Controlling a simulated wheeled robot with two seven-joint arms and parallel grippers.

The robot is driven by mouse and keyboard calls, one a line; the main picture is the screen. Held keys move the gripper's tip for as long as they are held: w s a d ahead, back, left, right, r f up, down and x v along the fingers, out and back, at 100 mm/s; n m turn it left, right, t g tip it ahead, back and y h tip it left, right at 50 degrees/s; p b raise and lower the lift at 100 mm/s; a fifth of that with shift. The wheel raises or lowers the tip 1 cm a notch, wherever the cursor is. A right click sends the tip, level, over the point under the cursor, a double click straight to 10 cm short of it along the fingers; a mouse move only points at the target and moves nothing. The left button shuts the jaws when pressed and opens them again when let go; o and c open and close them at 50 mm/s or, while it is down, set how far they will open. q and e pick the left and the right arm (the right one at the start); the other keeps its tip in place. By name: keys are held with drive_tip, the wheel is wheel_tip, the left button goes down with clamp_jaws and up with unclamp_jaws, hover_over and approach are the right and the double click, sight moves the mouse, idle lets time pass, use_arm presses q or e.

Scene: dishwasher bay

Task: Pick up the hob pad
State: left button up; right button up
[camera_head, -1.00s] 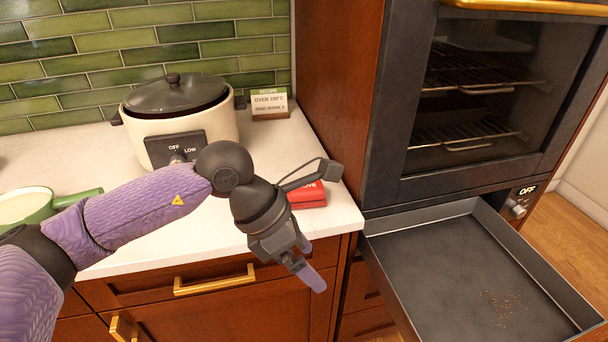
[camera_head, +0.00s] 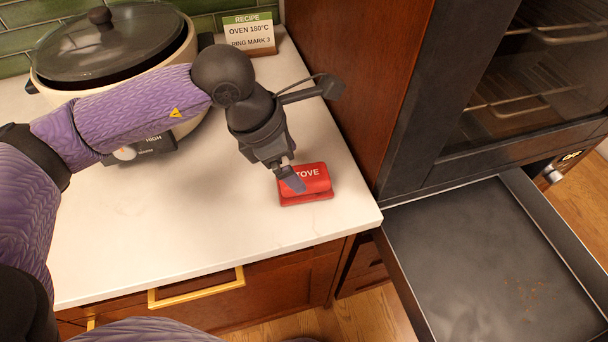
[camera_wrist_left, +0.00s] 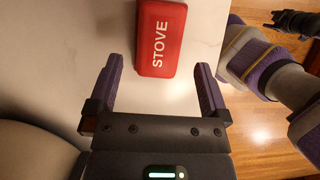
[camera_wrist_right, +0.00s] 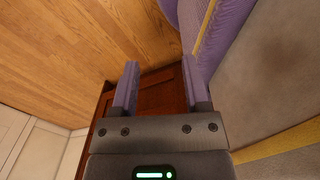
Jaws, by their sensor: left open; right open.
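The hob pad is a red block lettered "STOVE" (camera_head: 315,181), lying on the white counter near its right front corner. It also shows in the left wrist view (camera_wrist_left: 160,38), ahead of the fingers and between their lines. My left gripper (camera_head: 290,181) is open and empty, above the pad's left side in the head view, its finger covering part of the lettering. In the left wrist view the left gripper (camera_wrist_left: 158,85) has its fingers wide apart. My right gripper (camera_wrist_right: 157,75) is open and empty, over the wooden floor and a brown cabinet front.
A cream slow cooker (camera_head: 185,60) with a dark lid stands at the back left of the counter (camera_head: 215,225). A recipe card (camera_head: 250,33) stands behind the pad. An open grey drawer (camera_head: 470,260) and the oven (camera_head: 540,75) are on the right. The counter around the pad is clear.

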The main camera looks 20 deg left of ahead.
sight(303, 174)
use_arm(q)
drive_tip(key=b+x, duration=0.1)
drive_tip(key=x, duration=0.3)
drive_tip(key=shift+w+d+f, duration=0.2)
drive_tip(key=shift+f, duration=0.15)
drive_tip(key=shift+c, duration=0.4)
drive_tip(key=c, duration=0.5)
clamp_jaws()
wheel_tip(303, 174, up, 10)
drive_tip(key=shift+r+p, duration=0.1)
drive_tip(key=shift+p, duration=1.15)
use_arm(e)
drive_tip(key=shift+w+a+r, duration=0.15)
drive_tip(key=shift+w+r, duration=0.2)
drive_tip(key=shift+r, duration=0.3)
